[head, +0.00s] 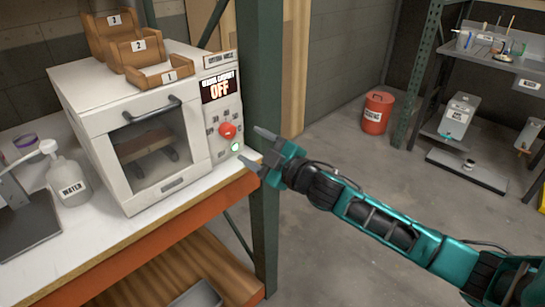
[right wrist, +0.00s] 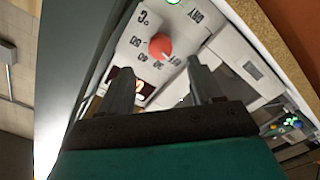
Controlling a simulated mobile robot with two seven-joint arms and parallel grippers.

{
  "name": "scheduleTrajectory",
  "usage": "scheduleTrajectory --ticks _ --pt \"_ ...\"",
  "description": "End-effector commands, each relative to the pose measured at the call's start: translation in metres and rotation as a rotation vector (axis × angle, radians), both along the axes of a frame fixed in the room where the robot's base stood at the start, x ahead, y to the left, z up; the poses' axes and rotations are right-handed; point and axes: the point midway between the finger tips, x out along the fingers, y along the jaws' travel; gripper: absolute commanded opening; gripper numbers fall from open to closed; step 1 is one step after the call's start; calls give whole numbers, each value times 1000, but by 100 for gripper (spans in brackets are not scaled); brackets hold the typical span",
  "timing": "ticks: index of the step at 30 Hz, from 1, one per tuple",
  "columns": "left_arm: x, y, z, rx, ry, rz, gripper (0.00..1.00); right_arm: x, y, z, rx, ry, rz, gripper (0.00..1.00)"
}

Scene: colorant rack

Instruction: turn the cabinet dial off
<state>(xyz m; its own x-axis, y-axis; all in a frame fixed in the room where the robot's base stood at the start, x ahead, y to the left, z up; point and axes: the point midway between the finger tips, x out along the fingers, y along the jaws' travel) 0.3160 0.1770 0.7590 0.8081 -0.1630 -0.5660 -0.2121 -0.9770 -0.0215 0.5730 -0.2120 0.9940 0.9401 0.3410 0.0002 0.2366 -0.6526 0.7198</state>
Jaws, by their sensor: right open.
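My right gripper (head: 257,149) is open and empty, just right of the panel, apart from the dial. Its two fingers (right wrist: 160,68) also show in the right wrist view, with the dial beyond the gap between them. My left gripper is not seen.
A green rack post (head: 262,100) stands close behind my right gripper. Numbered wooden bins (head: 160,76) sit on the cabinet. A water bottle (head: 68,180) stands to its left. A red drum (head: 376,113) is on the floor; the floor around my right arm looks clear.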

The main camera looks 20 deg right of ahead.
Motion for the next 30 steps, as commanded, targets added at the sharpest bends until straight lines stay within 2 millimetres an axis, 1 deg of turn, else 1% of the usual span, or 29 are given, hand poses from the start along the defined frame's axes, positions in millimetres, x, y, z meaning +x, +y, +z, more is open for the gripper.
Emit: scheduleTrajectory --ticks 1,6,11,16,30 --pt "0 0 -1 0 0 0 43 -11 -3 -1 -1 3 1 65" --pt "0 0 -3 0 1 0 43 -35 -12 -1 -1 2 1 65" --pt "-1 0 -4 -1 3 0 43 -48 -17 -1 1 1 1 65" --pt "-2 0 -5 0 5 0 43 -54 -19 0 1 0 1 65" --pt "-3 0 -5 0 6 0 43 -54 -19 0 3 1 0 65"
